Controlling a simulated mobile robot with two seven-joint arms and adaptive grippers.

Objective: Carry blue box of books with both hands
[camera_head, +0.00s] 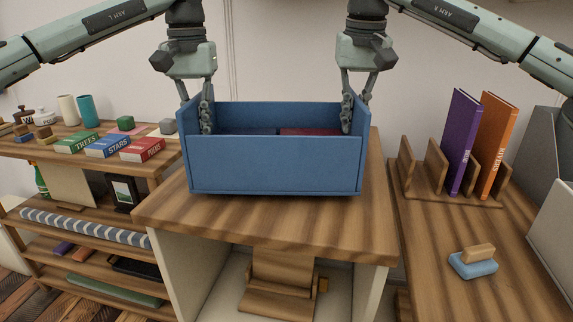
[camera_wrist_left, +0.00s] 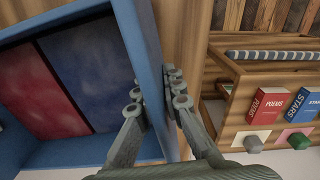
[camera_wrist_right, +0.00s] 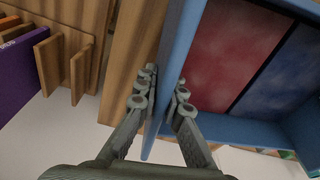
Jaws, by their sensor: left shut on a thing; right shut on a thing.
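The blue box (camera_head: 275,165) is an open-topped box over the wooden top of a cabinet in the head view. It looks level; whether it touches the top or hangs just above it I cannot tell. A red book (camera_wrist_left: 40,90) and a dark blue book (camera_wrist_left: 88,72) lie flat inside it. My left gripper (camera_head: 206,115) is shut on the box's left wall, one finger on each side of it. My right gripper (camera_head: 352,112) is shut on the right wall (camera_wrist_right: 180,60) the same way. The books are mostly hidden in the head view by the front wall.
The cabinet top (camera_head: 260,225) is bare in front of the box. At left, a shelf holds several books, including a red one (camera_head: 142,149), and cups. At right, a table carries a wooden rack (camera_head: 450,190) with purple and orange books, and a blue eraser-like block (camera_head: 473,265).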

